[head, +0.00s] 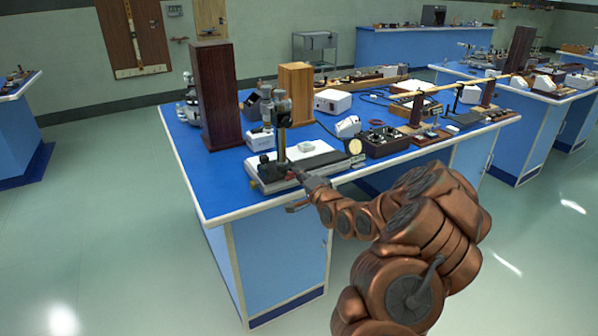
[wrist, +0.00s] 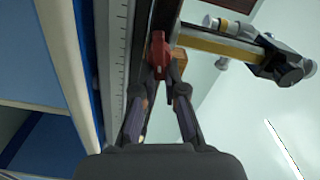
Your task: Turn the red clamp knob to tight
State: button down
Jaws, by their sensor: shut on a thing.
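The red clamp knob (wrist: 158,48) shows in the wrist view, between and just beyond my fingertips, on the side of a dark rail. My gripper (wrist: 160,78) is shut on the knob, with one finger on each side. The fingertips hide part of it, and I cannot read how tight it is. In the head view my gripper (head: 298,174) reaches the front of an instrument base (head: 322,166) at the bench's near edge. The knob is too small to make out clearly there.
The blue bench top (head: 206,178) is clear at the near left. A tall dark wooden block (head: 215,95) and a lighter one (head: 295,92) stand behind the instrument. A dial gauge (head: 355,147) and a dark box (head: 388,143) are to its right.

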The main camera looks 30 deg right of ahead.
jog(key=shift+w+a+f+m, duration=0.1)
jog(key=shift+a+f+m, duration=0.2)
jog(key=shift+m, duration=0.4)
jog(key=shift+a+f+m, duration=0.2)
jog(key=shift+f+m, duration=0.15)
jog(key=shift+m, duration=0.35)
jog(key=c, duration=1.3)
grip_release()
jog(key=shift+a+r, duration=0.1)
jog(key=shift+a, duration=0.05)
jog(key=shift+o, duration=0.6)
jog(key=shift+d+r, duration=0.2)
jog(key=shift+d, duration=0.25)
jog(key=s+a, duration=0.1)
jog(key=s, duration=1.1)
